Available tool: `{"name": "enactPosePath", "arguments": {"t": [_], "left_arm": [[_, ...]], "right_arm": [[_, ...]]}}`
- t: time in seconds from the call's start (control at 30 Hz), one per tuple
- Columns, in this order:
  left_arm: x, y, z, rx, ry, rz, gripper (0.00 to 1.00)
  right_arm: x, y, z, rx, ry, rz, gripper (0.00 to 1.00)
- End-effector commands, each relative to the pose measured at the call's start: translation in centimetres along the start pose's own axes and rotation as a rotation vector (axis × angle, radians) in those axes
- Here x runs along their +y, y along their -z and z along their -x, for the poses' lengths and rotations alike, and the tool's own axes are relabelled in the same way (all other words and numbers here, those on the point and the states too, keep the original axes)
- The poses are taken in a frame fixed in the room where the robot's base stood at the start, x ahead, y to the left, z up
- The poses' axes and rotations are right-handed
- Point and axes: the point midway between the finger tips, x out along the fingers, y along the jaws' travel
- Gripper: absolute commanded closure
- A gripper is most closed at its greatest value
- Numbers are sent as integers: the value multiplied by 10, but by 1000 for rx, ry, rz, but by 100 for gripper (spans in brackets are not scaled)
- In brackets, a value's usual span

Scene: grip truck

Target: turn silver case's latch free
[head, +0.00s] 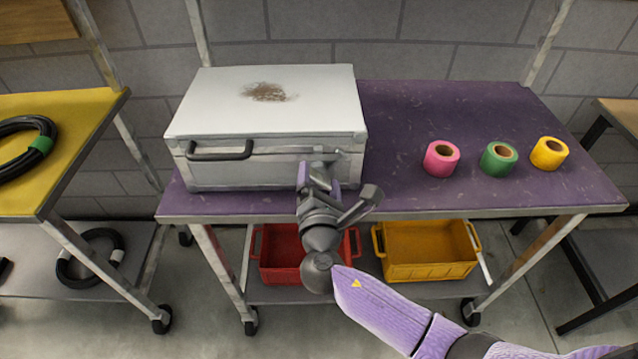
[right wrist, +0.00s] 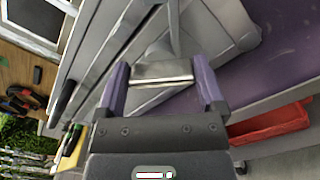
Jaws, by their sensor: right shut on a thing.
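The silver case (head: 262,125) stands shut on the purple cart top, its black handle (head: 220,151) on the left of its front face. My right gripper (head: 319,176) is at the right part of that front face. In the right wrist view, its two purple fingers (right wrist: 162,86) are on either side of the silver latch (right wrist: 162,72), shut on it. In the head view the gripper hides much of the latch. My left gripper is in neither view.
Pink (head: 441,158), green (head: 498,158) and yellow (head: 549,153) tape rolls stand right of the case. A red bin (head: 283,262) and a yellow bin (head: 428,252) are on the shelf below. A yellow-topped cart (head: 75,165) with cable coils stands at left.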

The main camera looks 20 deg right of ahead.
Motion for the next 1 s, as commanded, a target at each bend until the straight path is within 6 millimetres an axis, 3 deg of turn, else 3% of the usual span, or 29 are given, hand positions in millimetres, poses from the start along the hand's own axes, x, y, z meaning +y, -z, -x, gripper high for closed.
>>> {"name": "enactPosePath", "arguments": {"t": [0.6,1.0], "left_arm": [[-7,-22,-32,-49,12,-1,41],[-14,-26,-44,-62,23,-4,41]], "right_arm": [[-4,3,0,0,3,-564,71],[-4,3,0,1,2,-797,71]]}}
